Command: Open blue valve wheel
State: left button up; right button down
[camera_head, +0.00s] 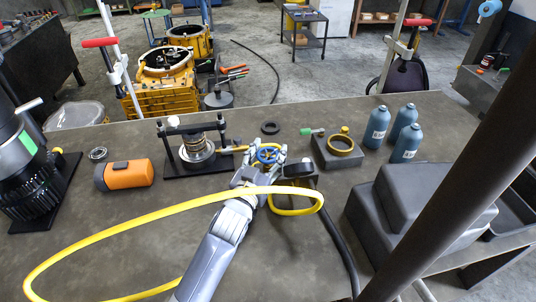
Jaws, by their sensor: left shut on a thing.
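The blue valve wheel (267,156) is near the middle of the workbench, just right of the black press-like fixture. My left gripper (266,158) reaches up to it from the bottom of the picture. Its fingers are around the wheel and shut on it, and they partly hide its rim and what it is mounted on. My right gripper is not in view.
A yellow hose (110,229) loops across the bench and over my left arm. A black fixture (195,158) stands left of the wheel. A dark block with a gold ring (341,145), blue bottles (376,127) and grey cases (415,207) are to the right. An orange cylinder (128,175) lies left.

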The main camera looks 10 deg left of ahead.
aim_at(264, 162)
pick_arm(q)
jog(key=shift+r, duration=0.25)
jog(key=o, duration=1)
jog(key=shift+o, duration=0.4)
jog(key=shift+w+f, duration=0.1)
jog(key=shift+f, duration=0.05)
jog(key=shift+f, duration=0.2)
jog(key=shift+s+a+f, duration=0.1)
jog(key=shift+s+f, duration=0.1)
jog(key=shift+s, duration=0.35)
jog(key=s, duration=0.6)
jog(key=shift+s+a+r, duration=0.15)
jog(key=shift+a+r, duration=0.25)
jog(key=shift+s+a, duration=0.15)
jog(key=shift+s, duration=0.1)
